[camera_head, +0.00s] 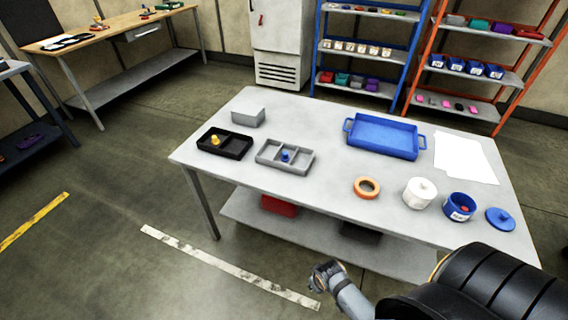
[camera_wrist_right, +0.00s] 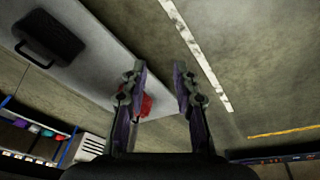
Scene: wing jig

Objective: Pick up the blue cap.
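A small blue piece (camera_head: 285,155) stands in a compartment of the grey divided tray (camera_head: 302,168) on the table, left of centre. A flat round blue lid with a knob (camera_head: 500,219) lies near the table's right end. I cannot tell from the pictures which of the two is the blue cap. My right gripper (camera_wrist_right: 160,77) is open and empty in the right wrist view, its fingers apart, with the floor and lower shelf beyond them. Neither blue thing shows in that view. My left gripper is in neither view.
A black divided tray (camera_head: 240,151) holds a yellow piece (camera_head: 215,140).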

